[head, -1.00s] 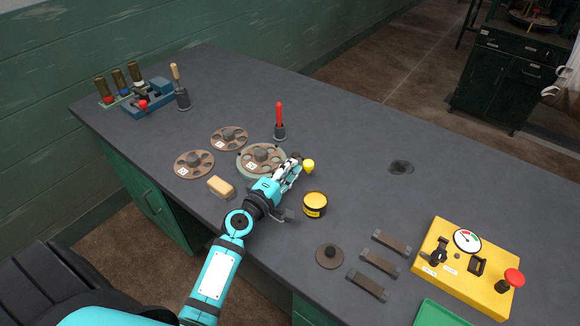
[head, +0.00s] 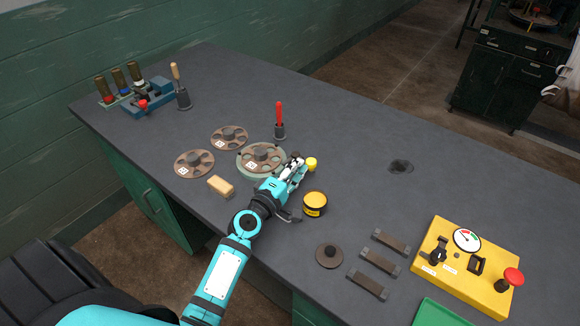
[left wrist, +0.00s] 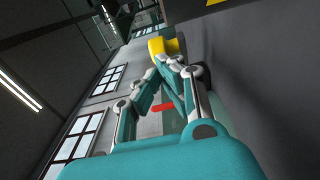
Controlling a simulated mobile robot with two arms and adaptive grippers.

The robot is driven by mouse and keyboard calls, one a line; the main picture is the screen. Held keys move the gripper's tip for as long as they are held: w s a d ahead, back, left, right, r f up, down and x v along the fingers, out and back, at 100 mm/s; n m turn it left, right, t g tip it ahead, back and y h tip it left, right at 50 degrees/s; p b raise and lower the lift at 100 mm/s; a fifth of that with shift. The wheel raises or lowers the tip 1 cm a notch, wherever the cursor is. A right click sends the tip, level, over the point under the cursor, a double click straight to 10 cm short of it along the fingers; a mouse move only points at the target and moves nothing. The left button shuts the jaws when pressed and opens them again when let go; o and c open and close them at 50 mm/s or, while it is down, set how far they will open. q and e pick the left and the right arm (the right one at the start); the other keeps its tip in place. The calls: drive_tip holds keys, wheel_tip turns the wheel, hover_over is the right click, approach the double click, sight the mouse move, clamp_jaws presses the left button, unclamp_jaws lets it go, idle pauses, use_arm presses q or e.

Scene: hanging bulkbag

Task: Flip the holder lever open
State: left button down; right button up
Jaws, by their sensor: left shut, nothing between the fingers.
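The holder (head: 243,170) is a round, pale green base with a brown, holed disc (head: 262,156) on it, near the middle of the table. A yellow knob (head: 312,164), seemingly the lever's end, shows just right of my left gripper (head: 301,160). My left gripper is shut and empty, with its fingertips close to or against the knob; contact is unclear. In the left wrist view the yellow knob (left wrist: 161,46) is just beyond the fingertips (left wrist: 170,62). My gripper hides the rest of the lever. My right gripper is not in view.
A yellow tin (head: 315,204) stands close in front of my left gripper. A red-handled tool (head: 280,118) stands upright behind the holder. Two loose discs (head: 194,163) (head: 229,138) and a tan block (head: 221,186) lie left.

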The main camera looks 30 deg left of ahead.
use_arm(q)
drive_tip(key=shift+w+d, duration=0.8)
drive_tip(key=shift+d, duration=0.25)
